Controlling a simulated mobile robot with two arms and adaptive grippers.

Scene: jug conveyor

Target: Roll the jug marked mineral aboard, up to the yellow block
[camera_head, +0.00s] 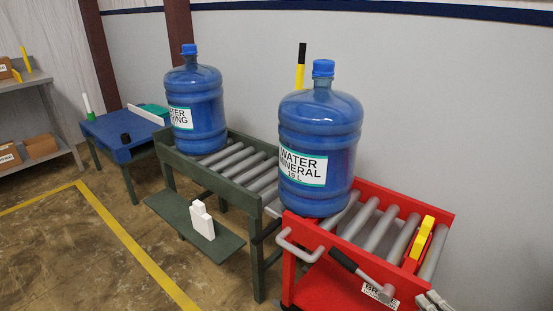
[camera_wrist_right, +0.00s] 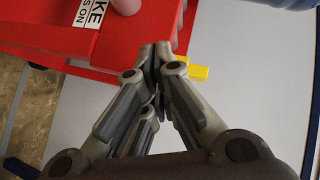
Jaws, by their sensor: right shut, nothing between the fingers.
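The blue jug marked mineral (camera_head: 316,118) stands upright on the rollers at the left end of the red cart (camera_head: 447,214), beside the joint with the green conveyor. The yellow block (camera_head: 424,236) sits across the cart's rollers farther right, with bare rollers between it and the jug. My right gripper (camera_head: 432,299) is at the cart's front right corner, its fingers shut and empty. In the right wrist view the shut fingers (camera_wrist_right: 155,52) are close to the red cart edge (camera_wrist_right: 60,35), with part of the yellow block (camera_wrist_right: 198,72) beyond. My left gripper is not in view.
A second blue jug, with a label partly reading spring (camera_head: 195,105), stands on the green roller conveyor (camera_head: 165,150). A black-handled lever (camera_head: 343,260) and a brake label (camera_head: 378,293) are on the cart's front. A white bottle-shaped piece (camera_head: 202,220) stands on the low green shelf.

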